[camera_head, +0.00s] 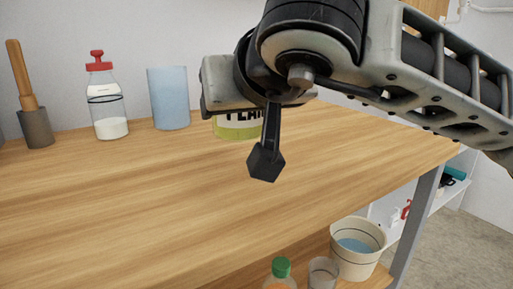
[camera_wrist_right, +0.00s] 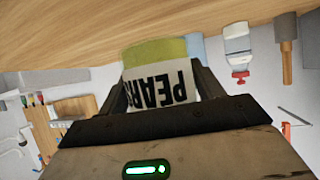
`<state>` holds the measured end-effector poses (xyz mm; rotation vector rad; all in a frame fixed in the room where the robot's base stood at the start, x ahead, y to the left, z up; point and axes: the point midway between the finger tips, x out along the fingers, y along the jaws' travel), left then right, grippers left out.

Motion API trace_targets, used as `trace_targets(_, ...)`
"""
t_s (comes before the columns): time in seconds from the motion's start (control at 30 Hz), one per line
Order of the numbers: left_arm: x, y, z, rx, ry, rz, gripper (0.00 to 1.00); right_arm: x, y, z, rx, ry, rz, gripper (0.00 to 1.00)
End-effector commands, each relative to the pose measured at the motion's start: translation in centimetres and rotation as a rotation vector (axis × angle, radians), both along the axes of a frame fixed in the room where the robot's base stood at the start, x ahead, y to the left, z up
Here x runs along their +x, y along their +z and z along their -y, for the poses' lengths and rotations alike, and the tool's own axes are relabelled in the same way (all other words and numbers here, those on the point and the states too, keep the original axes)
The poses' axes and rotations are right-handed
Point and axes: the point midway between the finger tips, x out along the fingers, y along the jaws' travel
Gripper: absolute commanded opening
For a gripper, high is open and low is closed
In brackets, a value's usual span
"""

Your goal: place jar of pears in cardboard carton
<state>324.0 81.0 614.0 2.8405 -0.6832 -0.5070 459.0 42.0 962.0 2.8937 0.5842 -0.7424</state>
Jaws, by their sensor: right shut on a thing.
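The jar of pears (camera_head: 238,130) is on the wooden tabletop or just above it; I cannot tell which. It has a yellow-green band and a white label with dark letters. In the head view my right gripper and wrist hide most of it. My right gripper (camera_head: 243,137) comes in from the upper right. In the right wrist view the jar (camera_wrist_right: 165,82) sits between the two fingers of the gripper (camera_wrist_right: 162,85), which are shut on it, with the label reading PEARS upside down. No cardboard carton shows in either view. My left gripper is not in view.
At the back of the table (camera_head: 130,200) stand a blue cup (camera_head: 169,98), a red-topped bottle of white contents (camera_head: 108,105) and a grey holder with a wooden handle (camera_head: 36,128). A bucket (camera_head: 357,250) stands on a lower shelf. The table's front and middle are clear.

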Motion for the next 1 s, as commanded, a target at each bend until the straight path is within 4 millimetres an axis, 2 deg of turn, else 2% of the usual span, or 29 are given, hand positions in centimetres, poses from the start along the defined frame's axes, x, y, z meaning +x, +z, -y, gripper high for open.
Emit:
trace_targets(0.07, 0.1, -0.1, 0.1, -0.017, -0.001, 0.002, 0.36, 0.7, -1.0, 0.4, 0.003, 0.0, 0.003, 0.25)
trace_targets(0.37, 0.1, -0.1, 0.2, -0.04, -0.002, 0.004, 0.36, 2.0, -2.6, 1.1, 0.003, 0.0, 0.004, 0.25)
trace_targets(0.5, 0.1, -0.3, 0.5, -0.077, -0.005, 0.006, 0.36, 2.0, -5.0, 1.1, 0.002, 0.003, 0.002, 0.25)
trace_targets(0.57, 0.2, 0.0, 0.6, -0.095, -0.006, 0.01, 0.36, 2.0, -5.5, 1.0, 0.003, 0.003, 0.003, 0.25)
trace_targets(0.77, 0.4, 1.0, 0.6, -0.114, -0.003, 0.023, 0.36, 2.0, -5.5, 1.1, 0.004, 0.002, 0.006, 0.25)
trace_targets(0.97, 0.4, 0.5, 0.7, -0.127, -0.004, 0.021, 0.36, 2.0, -6.0, 1.1, 0.004, 0.002, 0.006, 0.25)
trace_targets(1.0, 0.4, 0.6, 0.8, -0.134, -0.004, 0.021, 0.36, 2.0, -6.2, 1.1, 0.0, 0.001, 0.002, 0.69)
